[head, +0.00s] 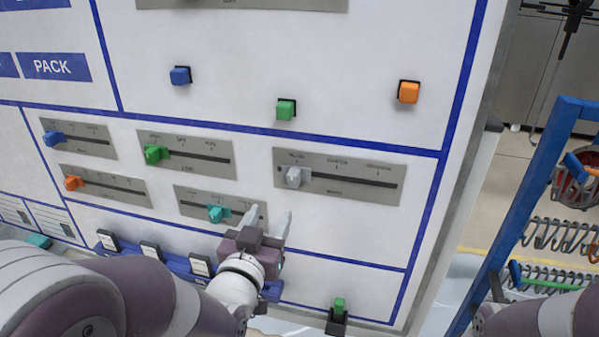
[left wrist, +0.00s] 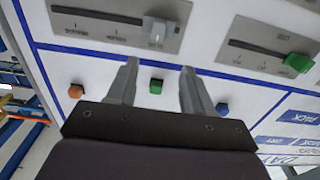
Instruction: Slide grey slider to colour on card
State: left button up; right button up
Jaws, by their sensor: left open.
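The grey slider knob (head: 294,177) sits near the left end of a dark slot in a grey plate (head: 336,187) on the white panel. It also shows in the left wrist view (left wrist: 156,28). Small words stand along the plate, too small to read surely. My left gripper (head: 268,214) is open and empty, below and left of the knob and apart from it. In the left wrist view its fingers (left wrist: 159,66) point toward the knob's plate. I cannot make out a card naming a colour. My right gripper is out of view.
Other sliders are close: teal (head: 216,214), green (head: 155,154), blue (head: 53,138) and orange (head: 73,183). Blue, green and orange buttons (head: 408,92) stick out above. A blue frame (head: 520,210) with hooks stands right of the panel.

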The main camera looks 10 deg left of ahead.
pick_arm(q)
jog(key=p, duration=0.2)
send_near(292, 177)
jog(key=w, duration=0.1)
jog(key=w+p, duration=0.3)
jog(key=w, duration=0.4)
jog(key=shift+w, duration=0.1)
jog(key=shift+w+d, duration=0.2)
jog(key=shift+w, duration=0.05)
